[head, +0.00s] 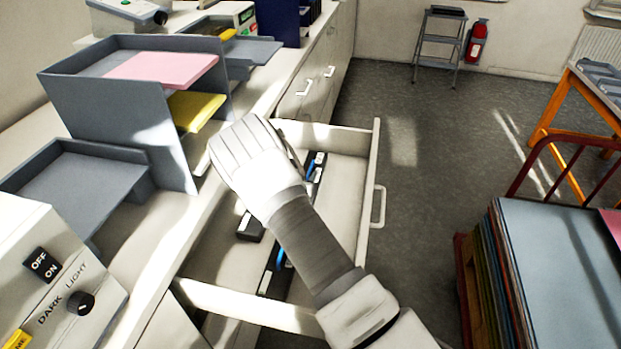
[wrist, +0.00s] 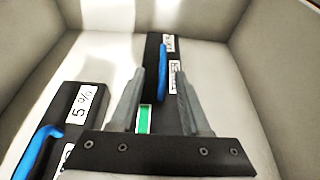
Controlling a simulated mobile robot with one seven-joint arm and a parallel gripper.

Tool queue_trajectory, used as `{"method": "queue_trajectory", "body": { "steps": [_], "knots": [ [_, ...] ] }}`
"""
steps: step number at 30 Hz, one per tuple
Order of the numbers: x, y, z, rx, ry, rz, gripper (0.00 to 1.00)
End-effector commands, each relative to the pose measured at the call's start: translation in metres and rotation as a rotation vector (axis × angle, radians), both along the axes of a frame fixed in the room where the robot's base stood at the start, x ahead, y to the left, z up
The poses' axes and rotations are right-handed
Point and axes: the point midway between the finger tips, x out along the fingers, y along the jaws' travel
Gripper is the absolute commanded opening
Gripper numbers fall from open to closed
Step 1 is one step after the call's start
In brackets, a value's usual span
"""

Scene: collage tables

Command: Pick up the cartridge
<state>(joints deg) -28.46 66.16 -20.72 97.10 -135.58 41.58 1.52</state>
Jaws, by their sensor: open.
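Black cartridges with white labels and blue handles lie in an open drawer. In the wrist view, one cartridge (wrist: 173,62) with a blue handle and a green patch lies beneath and between the fingers of my gripper (wrist: 158,78). The gripper is open, with a finger on each side of that cartridge; I cannot tell whether they touch it. A second cartridge (wrist: 88,100), with a 5% label and a blue handle, lies to the left. In the head view, dark cartridge parts show at the far end (head: 318,165) and near end (head: 266,282); my arm hides the fingers.
Grey trays (head: 75,105) with pink and yellow sheets stand on the counter to the left. A control box (head: 50,275) is at the lower left. A cart with stacked boards (head: 560,265) stands to the right, beyond clear floor.

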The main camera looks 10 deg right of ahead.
Motion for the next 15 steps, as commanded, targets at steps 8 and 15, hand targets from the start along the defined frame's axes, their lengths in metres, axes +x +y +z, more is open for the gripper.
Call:
{"method": "queue_trajectory", "body": {
  "steps": [8,15],
  "knots": [
    [0.025,-0.015,-0.003,-0.001,-0.001,-0.001,0.47],
    [0.044,-0.023,-0.012,0.000,0.001,0.000,0.47]
  ]
}}
